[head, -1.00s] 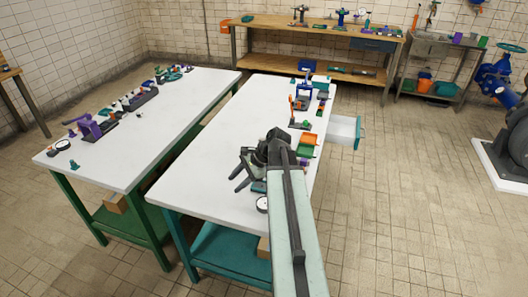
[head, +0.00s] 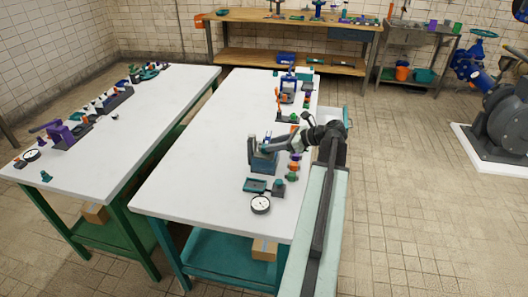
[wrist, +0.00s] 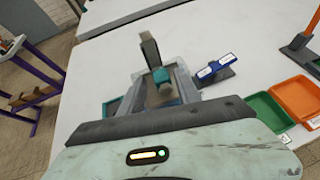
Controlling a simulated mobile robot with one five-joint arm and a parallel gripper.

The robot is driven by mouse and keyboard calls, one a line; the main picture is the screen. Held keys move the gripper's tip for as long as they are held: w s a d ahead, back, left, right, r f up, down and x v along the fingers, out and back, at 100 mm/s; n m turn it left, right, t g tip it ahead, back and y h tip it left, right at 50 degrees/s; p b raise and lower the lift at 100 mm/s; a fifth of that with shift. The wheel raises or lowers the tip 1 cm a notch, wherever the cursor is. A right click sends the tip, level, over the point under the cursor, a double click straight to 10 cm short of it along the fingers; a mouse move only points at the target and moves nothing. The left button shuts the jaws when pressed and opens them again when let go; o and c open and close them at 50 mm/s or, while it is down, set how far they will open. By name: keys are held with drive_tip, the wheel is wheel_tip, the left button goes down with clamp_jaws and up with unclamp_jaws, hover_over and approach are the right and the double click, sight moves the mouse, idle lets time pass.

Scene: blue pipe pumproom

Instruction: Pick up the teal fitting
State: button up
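A small teal piece (wrist: 160,75), which looks like the teal fitting, shows between the fingers of my gripper (wrist: 157,72) in the wrist view. I cannot tell whether the fingers touch it. In the head view my gripper (head: 261,150) is low over a blue box-like holder (head: 263,165) on the right-hand white table. The holder's walls surround the fingers in the wrist view (wrist: 186,85). The gripper hides much of the holder's inside. Another small teal piece (head: 46,176) stands at the near end of the left-hand table, far from my gripper.
A teal tray (head: 256,185), a grey piece with a teal top (head: 278,187) and a round gauge (head: 260,205) lie nearer. Orange (wrist: 296,97) and green (wrist: 265,112) trays stand beside the holder. The table's left half (head: 205,150) is clear.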

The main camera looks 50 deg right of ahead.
drive_tip(key=b+x, duration=0.1)
drive_tip(key=x, duration=0.1)
drive_tip(key=b+x, duration=0.1)
drive_tip(key=x, duration=0.1)
drive_tip(key=shift+w+f, duration=0.1)
drive_tip(key=shift+f, duration=0.3)
drive_tip(key=shift+w+a, duration=0.1)
drive_tip(key=shift+w, duration=0.05)
drive_tip(key=shift+r, duration=0.15)
drive_tip(key=shift+c, duration=0.6)
clamp_jaws()
drive_tip(key=shift+r+p, duration=0.55)
wheel_tip(320, 180, up, 3)
drive_tip(key=p, duration=0.3)
drive_tip(key=shift+r, duration=0.2)
drive_tip(key=s+d, duration=0.4)
drive_tip(key=s, duration=0.3)
drive_tip(key=s+d, duration=0.3)
drive_tip(key=s, duration=0.4)
drive_tip(key=shift+d+r+p, duration=0.25)
drive_tip(key=shift+d+p, duration=0.1)
drive_tip(key=shift+p, duration=0.1)
